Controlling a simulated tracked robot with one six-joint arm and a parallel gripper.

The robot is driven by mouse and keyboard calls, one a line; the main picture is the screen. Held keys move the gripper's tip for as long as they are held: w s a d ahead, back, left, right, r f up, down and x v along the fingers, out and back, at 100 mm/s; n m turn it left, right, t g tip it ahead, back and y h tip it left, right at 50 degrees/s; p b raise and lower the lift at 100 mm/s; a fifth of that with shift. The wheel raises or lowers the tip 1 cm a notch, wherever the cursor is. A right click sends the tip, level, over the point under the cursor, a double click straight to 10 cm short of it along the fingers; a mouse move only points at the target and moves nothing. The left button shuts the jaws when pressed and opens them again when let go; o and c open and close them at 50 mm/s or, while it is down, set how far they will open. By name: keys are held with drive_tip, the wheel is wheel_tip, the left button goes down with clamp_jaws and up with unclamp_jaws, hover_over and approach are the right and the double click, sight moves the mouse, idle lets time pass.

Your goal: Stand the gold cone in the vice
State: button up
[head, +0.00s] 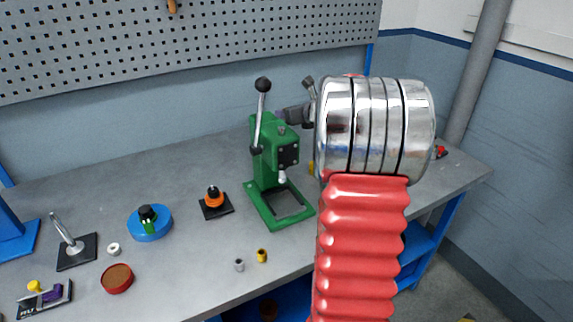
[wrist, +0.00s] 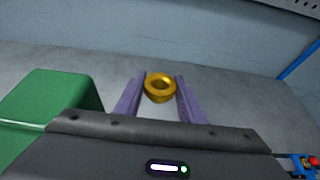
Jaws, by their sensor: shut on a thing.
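In the wrist view the gold cone (wrist: 160,87) shows as a round gold piece with a hole in its top. My gripper (wrist: 160,90) has its two purple fingers shut on either side of it. The bench shows behind and below it; its height above the bench is hard to judge. In the head view my arm hides most of the gripper. I cannot pick out the vice with certainty; a small blue piece with a red top (wrist: 308,163) is cut off at the wrist view's right edge.
A green press (head: 275,180) with a lever stands left of my arm, close beside the gripper in the wrist view (wrist: 50,105). A small gold cup (head: 262,255) and a grey one (head: 239,265) stand in front. Several fixtures fill the bench's left.

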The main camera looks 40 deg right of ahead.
wheel_tip(320, 180, down, 16)
drive_tip(key=shift+r, duration=0.2)
drive_tip(key=shift+f, duration=0.1)
drive_tip(key=shift+f, duration=2)
drive_tip(key=shift+f, duration=0.1)
drive_tip(key=o, duration=0.8)
drive_tip(key=shift+v, duration=6)
